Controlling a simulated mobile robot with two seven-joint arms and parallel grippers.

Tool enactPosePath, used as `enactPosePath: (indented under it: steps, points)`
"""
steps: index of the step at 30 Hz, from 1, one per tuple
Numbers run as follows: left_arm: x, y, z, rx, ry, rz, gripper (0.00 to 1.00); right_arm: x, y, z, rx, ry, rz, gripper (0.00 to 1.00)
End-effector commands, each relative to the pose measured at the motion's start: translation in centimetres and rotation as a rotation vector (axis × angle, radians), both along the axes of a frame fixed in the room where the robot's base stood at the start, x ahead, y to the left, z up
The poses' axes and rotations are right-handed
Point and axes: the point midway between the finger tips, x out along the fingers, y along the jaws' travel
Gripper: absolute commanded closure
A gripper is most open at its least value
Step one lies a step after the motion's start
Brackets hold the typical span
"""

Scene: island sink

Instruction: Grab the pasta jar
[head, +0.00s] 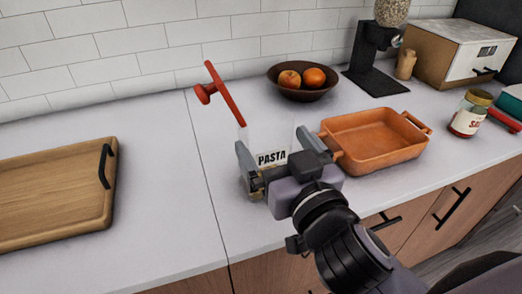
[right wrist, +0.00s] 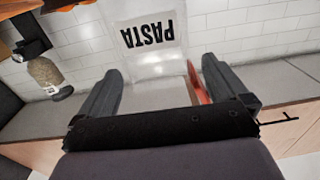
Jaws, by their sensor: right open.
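The pasta jar (head: 272,158) is clear, with a white label reading PASTA. It stands on the light counter, partly hidden behind my right gripper. My right gripper (head: 279,150) is open, with one finger on each side of the jar in the head view. In the right wrist view the jar (right wrist: 150,40) shows upside down, beyond and between the open fingers (right wrist: 160,85). I cannot tell whether either finger touches it. My left gripper is not in view.
A red item with a knob (head: 225,92) rises behind the jar. An orange baking dish (head: 375,160) is close on the right. A fruit bowl (head: 303,92) and black grinder (head: 375,50) stand behind. A wooden board (head: 50,195) lies left, with clear counter between.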

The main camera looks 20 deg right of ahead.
Motion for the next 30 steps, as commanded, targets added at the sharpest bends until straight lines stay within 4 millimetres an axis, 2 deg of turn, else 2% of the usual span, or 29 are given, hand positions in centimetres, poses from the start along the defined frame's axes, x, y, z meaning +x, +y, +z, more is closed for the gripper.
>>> enactPosePath:
  steps: [5, 8, 13, 18, 27, 28, 30]
  points:
    - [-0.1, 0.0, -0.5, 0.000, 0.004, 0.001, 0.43, 1.3, 0.0, 0.0, -0.002, -0.002, 0.000, 0.00]
    - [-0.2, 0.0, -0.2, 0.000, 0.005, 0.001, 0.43, 2.0, 0.0, 0.3, -0.006, -0.002, -0.002, 0.00]
    - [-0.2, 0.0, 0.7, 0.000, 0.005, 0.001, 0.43, 4.3, -0.2, 0.8, -0.007, -0.002, -0.003, 0.00]
    - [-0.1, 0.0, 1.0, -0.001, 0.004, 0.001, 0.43, 6.1, 0.0, 0.6, -0.005, 0.000, -0.001, 0.00]
    - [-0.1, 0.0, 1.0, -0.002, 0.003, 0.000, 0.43, 6.5, 0.0, 0.4, -0.002, 0.001, 0.001, 0.00]
    - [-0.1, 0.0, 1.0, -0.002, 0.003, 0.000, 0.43, 6.5, 0.0, 0.4, -0.002, 0.001, 0.001, 0.03]
    - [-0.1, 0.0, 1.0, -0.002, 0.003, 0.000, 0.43, 6.5, 0.0, 0.4, -0.002, 0.001, 0.001, 0.26]
